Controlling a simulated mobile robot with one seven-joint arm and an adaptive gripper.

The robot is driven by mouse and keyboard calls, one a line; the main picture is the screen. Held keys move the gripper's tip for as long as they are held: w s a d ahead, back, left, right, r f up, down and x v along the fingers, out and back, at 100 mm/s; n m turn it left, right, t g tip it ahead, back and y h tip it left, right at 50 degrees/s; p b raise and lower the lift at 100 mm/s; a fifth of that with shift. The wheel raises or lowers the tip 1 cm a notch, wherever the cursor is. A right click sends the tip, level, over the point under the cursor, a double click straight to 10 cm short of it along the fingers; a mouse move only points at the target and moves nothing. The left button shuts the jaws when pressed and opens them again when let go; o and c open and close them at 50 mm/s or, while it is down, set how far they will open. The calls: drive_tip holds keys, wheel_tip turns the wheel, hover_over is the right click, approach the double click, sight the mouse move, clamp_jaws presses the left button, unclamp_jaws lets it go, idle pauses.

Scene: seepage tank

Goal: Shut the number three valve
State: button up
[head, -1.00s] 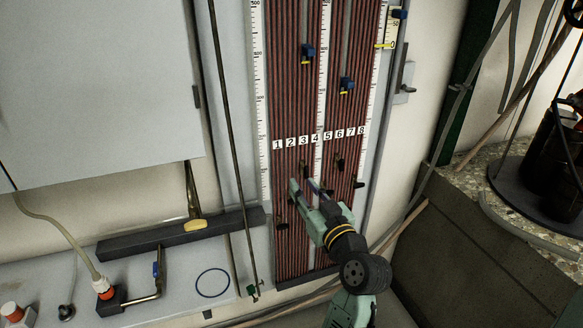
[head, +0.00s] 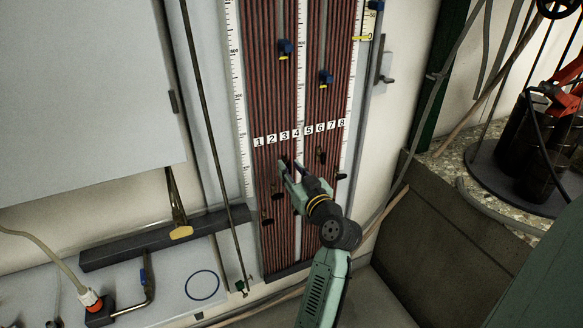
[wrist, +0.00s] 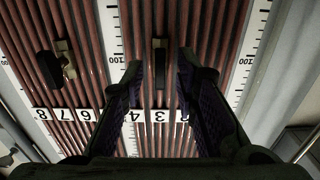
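The manometer panel (head: 258,95) has dark red tubes and number labels 1 to 8. In the wrist view the picture is inverted, and the label 3 (wrist: 160,115) lines up with a small valve with a brass body and dark lever (wrist: 160,55). That lever lies along the tubes. My gripper (wrist: 161,72) is open, with one finger on each side of this valve and visible gaps on both sides. In the head view my gripper (head: 292,167) is just below labels 3 and 4 and partly hides that valve.
Another valve (wrist: 62,68) sits left in the wrist view, turned at an angle. Blue sliders (head: 285,47) are higher up. A stone-topped ledge (head: 440,160) stands right.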

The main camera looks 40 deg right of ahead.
drive_tip(key=shift+w, duration=0.1)
drive_tip(key=shift+c, duration=0.6)
clamp_jaws()
